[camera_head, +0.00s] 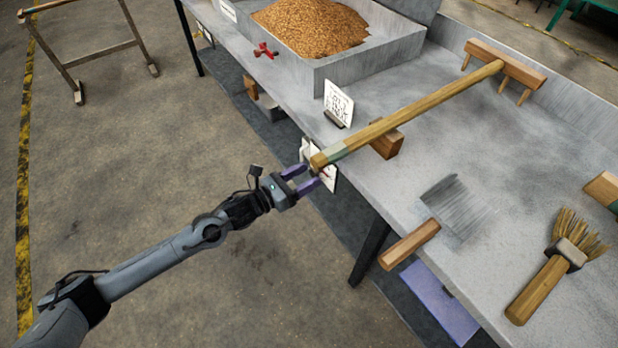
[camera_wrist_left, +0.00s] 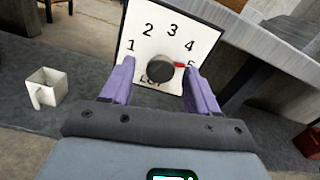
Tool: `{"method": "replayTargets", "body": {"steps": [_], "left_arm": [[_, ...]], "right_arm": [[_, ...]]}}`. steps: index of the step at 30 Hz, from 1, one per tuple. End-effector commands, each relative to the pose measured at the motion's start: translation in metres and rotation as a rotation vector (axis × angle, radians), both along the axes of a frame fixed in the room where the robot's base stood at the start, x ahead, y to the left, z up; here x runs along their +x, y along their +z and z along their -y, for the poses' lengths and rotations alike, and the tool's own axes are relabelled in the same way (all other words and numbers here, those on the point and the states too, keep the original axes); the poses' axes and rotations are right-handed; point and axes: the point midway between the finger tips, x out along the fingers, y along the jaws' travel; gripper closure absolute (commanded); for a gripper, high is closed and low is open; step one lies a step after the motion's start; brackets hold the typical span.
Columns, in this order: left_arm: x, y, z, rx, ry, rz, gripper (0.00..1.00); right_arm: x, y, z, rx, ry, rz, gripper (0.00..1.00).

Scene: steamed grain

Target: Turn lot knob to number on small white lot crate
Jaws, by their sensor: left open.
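The lot knob (camera_wrist_left: 160,69) is round and dark, on a white dial plate (camera_wrist_left: 142,30) numbered 1 to 5. Its red pointer points right, at about the 5, which my right-hand finger partly covers. The "LOT" lettering below the knob is partly hidden. In the head view the dial plate (camera_head: 329,181) hangs at the table's front edge, partly behind my gripper. My left gripper (camera_head: 308,178) is open, its purple fingers on either side of the knob; I cannot tell whether they touch it. No readable number on a small white lot crate shows. My right gripper is out of view.
A wooden rake (camera_head: 420,108) lies across the table above the dial, its handle end overhanging the edge. A white card (camera_head: 338,103) stands nearby, its writing unreadable. A grain tray (camera_head: 372,62), scraper (camera_head: 410,244) and brush (camera_head: 540,289) are on the table. A small pale box (camera_wrist_left: 45,88) is below.

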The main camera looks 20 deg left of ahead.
Motion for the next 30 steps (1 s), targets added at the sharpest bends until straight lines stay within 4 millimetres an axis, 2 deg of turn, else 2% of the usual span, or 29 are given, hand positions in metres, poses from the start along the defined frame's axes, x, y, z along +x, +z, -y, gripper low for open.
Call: {"method": "replayTargets", "body": {"steps": [6,15,17,26,30], "left_arm": [[0.0111,-0.0003,0.0082,0.000,-0.001,0.000,0.40],[0.0122,0.0003,0.0091,0.000,-0.001,-0.001,0.40],[0.0121,0.0003,0.0090,0.000,-0.001,0.000,0.48],[0.0120,0.0003,0.0090,0.000,-0.001,0.000,0.94],[0.0120,0.0006,0.0089,-0.004,-0.001,-0.003,0.95]], "right_arm": [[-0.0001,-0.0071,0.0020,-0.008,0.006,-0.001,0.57],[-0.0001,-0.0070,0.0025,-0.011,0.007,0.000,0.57],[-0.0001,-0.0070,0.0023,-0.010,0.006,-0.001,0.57],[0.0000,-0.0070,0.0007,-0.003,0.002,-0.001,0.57],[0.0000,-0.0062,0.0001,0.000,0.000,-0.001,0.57]]}}
